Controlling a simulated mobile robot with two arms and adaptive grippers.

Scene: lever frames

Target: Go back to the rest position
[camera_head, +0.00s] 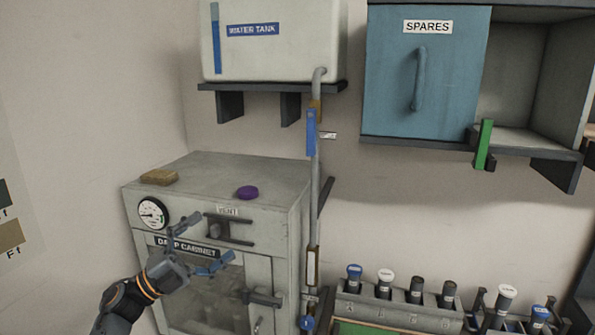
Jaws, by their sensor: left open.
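My left gripper (208,241) reaches in from the lower left and is open, with nothing between its fingers. It is in front of the grey damp cabinet (285,215), near the "DAMP CABINET" label and below the vent slider (230,231). I cannot tell whether it touches the cabinet front. My right gripper is not in view.
A water tank (280,52) sits on a wall shelf, with a pipe and blue lever (311,132) below. A blue "SPARES" cupboard door (390,80) is at upper right. A rack (395,310) of capped bottles stands lower right. A purple lid (247,192) lies atop the cabinet.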

